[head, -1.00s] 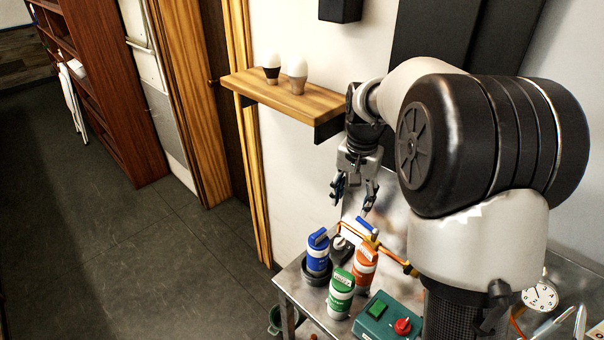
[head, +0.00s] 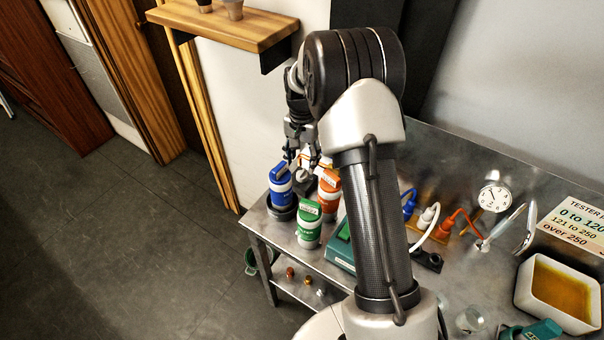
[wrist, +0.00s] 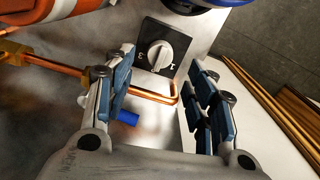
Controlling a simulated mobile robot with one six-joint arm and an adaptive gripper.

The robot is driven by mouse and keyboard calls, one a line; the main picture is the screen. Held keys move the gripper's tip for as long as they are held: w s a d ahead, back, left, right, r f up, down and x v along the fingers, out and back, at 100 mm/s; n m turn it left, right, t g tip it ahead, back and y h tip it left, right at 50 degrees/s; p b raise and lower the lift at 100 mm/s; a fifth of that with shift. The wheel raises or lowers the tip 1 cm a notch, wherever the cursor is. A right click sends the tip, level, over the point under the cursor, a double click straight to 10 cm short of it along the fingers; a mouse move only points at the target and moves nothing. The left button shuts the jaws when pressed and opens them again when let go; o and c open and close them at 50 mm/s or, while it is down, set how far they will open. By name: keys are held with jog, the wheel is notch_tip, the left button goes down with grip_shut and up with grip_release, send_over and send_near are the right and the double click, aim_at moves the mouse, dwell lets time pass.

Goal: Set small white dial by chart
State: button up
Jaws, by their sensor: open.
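The small white dial (wrist: 160,54) sits on a black plate in the wrist view, with a 3 to its left and a 1 at its lower right. Its exact setting is hard to tell. The dial also shows in the head view (head: 304,176), partly hidden below my gripper (head: 302,160). In the wrist view my gripper (wrist: 162,84) is open and empty. Its blue-padded fingers lie to either side, the dial beyond and between them, not touched. The chart (head: 572,224) at the right reads 0 to 120, 121 to 250, over 250.
Blue (head: 281,187), green (head: 309,226) and orange (head: 328,195) canisters crowd the table near the dial. A bent copper-coloured tube (wrist: 150,95) runs between my fingers. A round white gauge (head: 495,198), coloured plugs and a tray of amber liquid (head: 560,290) are further right.

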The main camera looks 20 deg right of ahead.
aim_at(302, 171)
notch_tip(302, 171, down, 6)
jog(key=shift+r+b, duration=0.1)
jog(key=shift+b, duration=0.45)
jog(key=shift+c, duration=0.3)
jog(key=c, duration=1)
jog(key=shift+c, duration=0.2)
jog(key=shift+r+n, duration=0.1)
jog(key=shift+n, duration=0.3)
jog(key=n+p, duration=0.2)
jog(key=n, duration=0.9)
jog(key=shift+p, duration=0.4)
